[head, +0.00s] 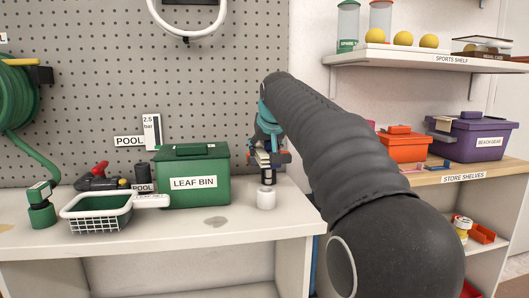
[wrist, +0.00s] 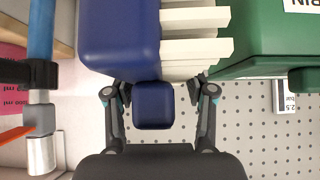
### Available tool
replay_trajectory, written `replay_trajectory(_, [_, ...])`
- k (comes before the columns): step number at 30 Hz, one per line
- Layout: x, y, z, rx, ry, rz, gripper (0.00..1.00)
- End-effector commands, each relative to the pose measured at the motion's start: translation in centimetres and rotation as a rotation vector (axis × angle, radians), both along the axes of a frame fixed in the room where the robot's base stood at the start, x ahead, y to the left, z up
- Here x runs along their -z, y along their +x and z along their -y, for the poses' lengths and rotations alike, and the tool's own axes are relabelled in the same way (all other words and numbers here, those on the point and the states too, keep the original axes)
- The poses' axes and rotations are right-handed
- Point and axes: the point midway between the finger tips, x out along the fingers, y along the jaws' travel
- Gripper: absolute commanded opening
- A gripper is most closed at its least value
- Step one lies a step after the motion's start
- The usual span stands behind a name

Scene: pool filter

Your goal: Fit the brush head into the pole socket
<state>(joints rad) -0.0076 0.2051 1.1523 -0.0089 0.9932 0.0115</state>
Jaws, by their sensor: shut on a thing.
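My gripper (head: 268,150) is above the right end of the bench, just right of the leaf bin. It is shut on the brush head, which shows in the wrist view as a dark blue body (wrist: 118,38) with pale bristles (wrist: 193,43) and a smaller blue block (wrist: 153,105) between the fingers. In the head view the brush head is small and partly hidden by the gripper. A blue pole (wrist: 41,30) with a grey collar and a silvery cylindrical end (wrist: 41,154) stands at the left of the wrist view, apart from the brush head. I cannot see into its end.
A white cylinder (head: 266,199) stands on the bench (head: 160,235) below my gripper. The green leaf bin (head: 193,177) is close on the left, with a white basket (head: 95,212) beyond. Pegboard (head: 90,90) backs the bench. Store shelves (head: 455,175) with boxes stand at right.

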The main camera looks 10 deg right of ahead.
Motion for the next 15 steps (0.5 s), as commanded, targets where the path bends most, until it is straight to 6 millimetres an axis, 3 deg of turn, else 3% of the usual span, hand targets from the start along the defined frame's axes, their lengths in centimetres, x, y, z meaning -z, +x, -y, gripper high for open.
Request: replay_trajectory(15, [0.69,-0.02,0.01,0.000,0.000,0.001,0.05])
